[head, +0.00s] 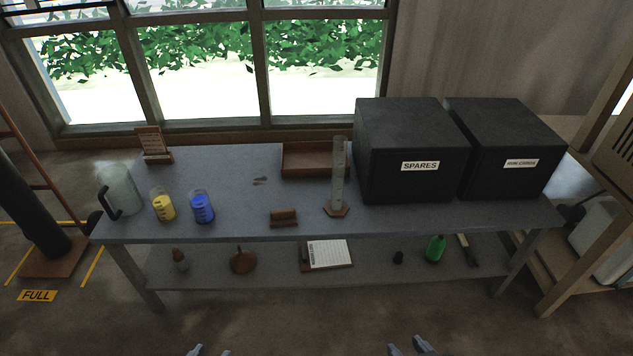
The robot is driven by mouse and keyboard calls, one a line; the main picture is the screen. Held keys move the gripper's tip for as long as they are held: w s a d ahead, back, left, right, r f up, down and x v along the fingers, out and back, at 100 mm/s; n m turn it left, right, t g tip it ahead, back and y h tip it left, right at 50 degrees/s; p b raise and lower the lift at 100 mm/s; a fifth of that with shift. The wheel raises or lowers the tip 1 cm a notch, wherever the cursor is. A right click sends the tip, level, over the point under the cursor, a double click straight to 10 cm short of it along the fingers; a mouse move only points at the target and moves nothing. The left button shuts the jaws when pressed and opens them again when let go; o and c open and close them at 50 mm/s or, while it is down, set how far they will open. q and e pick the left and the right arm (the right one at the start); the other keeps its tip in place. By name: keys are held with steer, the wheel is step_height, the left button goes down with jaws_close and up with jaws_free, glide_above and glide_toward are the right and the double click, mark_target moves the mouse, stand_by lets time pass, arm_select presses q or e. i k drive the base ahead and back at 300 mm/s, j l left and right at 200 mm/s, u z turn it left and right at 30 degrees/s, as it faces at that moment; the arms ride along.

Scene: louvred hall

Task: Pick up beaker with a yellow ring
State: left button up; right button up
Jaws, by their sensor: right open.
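A small clear beaker with yellow on it (163,206) stands upright on the grey bench top at the left. I cannot tell whether the yellow is a ring or contents. A similar beaker with blue (202,207) stands just to its right, a little apart. My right gripper (409,346) shows only its fingertips at the bottom edge, spread apart and empty. My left gripper (209,351) barely shows its two tips at the bottom edge, also apart. Both are in front of the bench, far from the beakers.
A jug with a black handle (120,190) stands left of the yellow beaker. The bench (240,222) also holds a measuring cylinder (338,180), a brown tray (305,172), a small wooden block (284,218) and black boxes (415,165).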

mark_target(163, 204)
steer(key=i+u, duration=0.3)
steer(key=i, duration=0.4)
steer(key=i+l+u, duration=0.2)
steer(key=i+u, duration=0.15)
steer(key=i, duration=0.4)
